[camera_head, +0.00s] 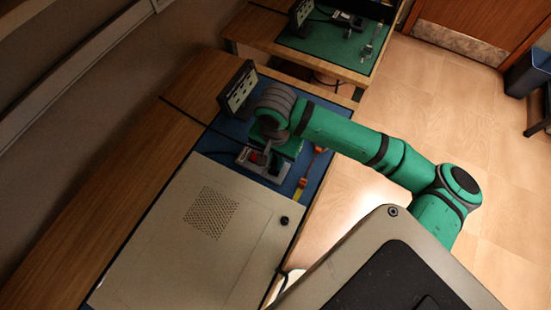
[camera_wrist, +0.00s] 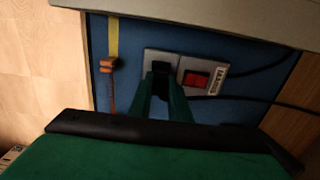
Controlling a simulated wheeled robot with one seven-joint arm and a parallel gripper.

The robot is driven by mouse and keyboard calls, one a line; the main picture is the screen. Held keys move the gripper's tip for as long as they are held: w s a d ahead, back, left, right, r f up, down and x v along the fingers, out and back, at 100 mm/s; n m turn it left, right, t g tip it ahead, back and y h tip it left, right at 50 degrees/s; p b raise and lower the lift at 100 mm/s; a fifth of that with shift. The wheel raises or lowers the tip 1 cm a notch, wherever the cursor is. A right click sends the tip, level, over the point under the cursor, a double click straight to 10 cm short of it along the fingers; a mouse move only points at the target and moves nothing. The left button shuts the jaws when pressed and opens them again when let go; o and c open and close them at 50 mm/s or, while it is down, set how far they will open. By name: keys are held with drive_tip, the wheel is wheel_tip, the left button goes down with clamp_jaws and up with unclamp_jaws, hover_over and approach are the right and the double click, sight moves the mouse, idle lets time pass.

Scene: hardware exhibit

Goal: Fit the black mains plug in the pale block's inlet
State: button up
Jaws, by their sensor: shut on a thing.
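The pale block (camera_wrist: 150,56) lies on the blue mat, with a red switch (camera_wrist: 196,79) and a white label on its right part. My green gripper (camera_wrist: 165,85) reaches down over the block's left part and is shut on the black mains plug (camera_wrist: 161,68), which shows dark between the fingertips. The plug is over the left face of the block; I cannot tell whether it is seated in the inlet, which is hidden. In the head view the block (camera_head: 275,177) shows beside my gripper (camera_head: 266,155), and my wrist covers much of the area.
Black cables (camera_wrist: 262,101) run right from the block. An orange and yellow tool (camera_wrist: 108,64) lies left of it. A large beige panel (camera_head: 165,245) borders the mat (camera_head: 222,128). A dark upright socket panel (camera_head: 238,90) stands at the back.

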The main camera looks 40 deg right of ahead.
drive_tip(key=shift+f, duration=0.85)
idle(0.9)
drive_tip(key=o, duration=0.9)
drive_tip(key=shift+o, duration=0.5)
drive_tip(key=shift+o, duration=1)
drive_tip(key=shift+r, duration=0.7)
drive_tip(key=shift+r, duration=2.9)
